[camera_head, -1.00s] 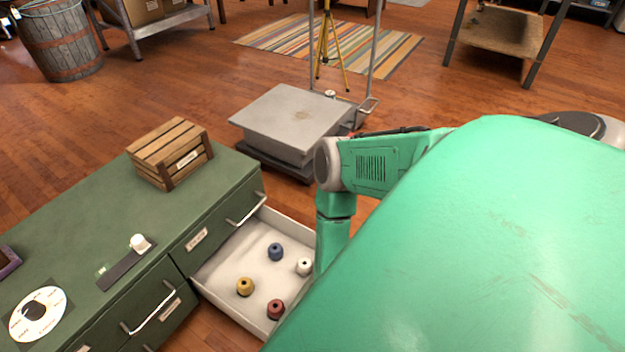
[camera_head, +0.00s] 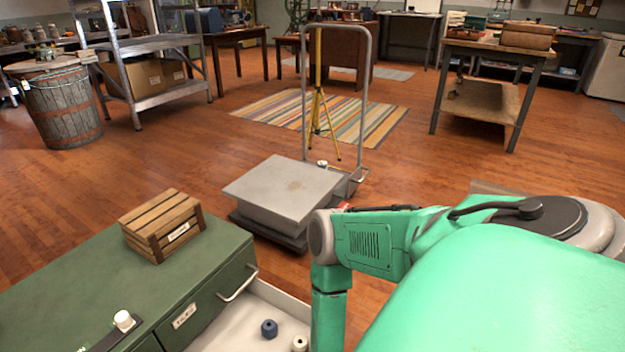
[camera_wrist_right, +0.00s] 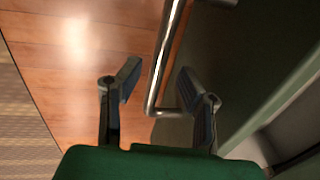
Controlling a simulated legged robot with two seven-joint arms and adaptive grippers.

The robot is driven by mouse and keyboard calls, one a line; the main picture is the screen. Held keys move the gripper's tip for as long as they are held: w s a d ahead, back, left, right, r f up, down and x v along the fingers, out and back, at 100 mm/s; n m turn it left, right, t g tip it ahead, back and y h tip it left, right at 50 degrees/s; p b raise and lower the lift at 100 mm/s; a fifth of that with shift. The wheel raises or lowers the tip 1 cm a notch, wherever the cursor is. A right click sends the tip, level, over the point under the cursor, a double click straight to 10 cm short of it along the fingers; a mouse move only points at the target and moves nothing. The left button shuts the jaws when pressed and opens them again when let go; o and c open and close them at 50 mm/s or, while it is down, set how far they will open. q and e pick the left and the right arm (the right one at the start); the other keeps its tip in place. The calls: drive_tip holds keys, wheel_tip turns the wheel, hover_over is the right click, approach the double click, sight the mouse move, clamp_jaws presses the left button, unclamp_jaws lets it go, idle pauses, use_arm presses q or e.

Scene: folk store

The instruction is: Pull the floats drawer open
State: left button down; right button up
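The green cabinet (camera_head: 90,285) stands at the lower left in the head view. A drawer (camera_head: 225,335) with a pale inside is out from its front, below a shut drawer front (camera_head: 200,312) that has a metal handle (camera_head: 238,284) and a label too small to read. A blue piece (camera_head: 269,328) and a white piece (camera_head: 299,343) lie in the open drawer. In the right wrist view my right gripper (camera_wrist_right: 157,88) is open, with a metal bar handle (camera_wrist_right: 168,60) showing between its fingertips; contact cannot be told. My left gripper is not in view.
A wooden crate (camera_head: 162,226) and a white knob (camera_head: 123,321) on a dark strip are on the cabinet top. A grey platform trolley (camera_head: 285,190) stands beyond the open drawer. A barrel (camera_head: 62,105) and a metal shelf are farther back. Wooden floor between is clear.

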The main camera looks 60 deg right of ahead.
wheel_tip(320, 180, up, 11)
drive_tip(key=s, duration=0.2)
drive_tip(key=shift+d, duration=0.2)
idle(0.4)
drive_tip(key=a+r+n+y, duration=0.1)
drive_tip(key=a+r+n, duration=0.5)
drive_tip(key=r+n, duration=0.15)
drive_tip(key=s+d+r+n+p, duration=0.1)
drive_tip(key=r+n+p, duration=0.4)
drive_tip(key=r, duration=0.7)
drive_tip(key=s+d+r+n+g+h+p, duration=0.1)
drive_tip(key=r+n+p, duration=0.4)
drive_tip(key=r+p, duration=0.5)
wheel_tip(320, 180, up, 2)
drive_tip(key=shift+s+d+r+g, duration=0.1)
drive_tip(key=shift+s+d+g, duration=0.2)
drive_tip(key=shift+s+d, duration=0.25)
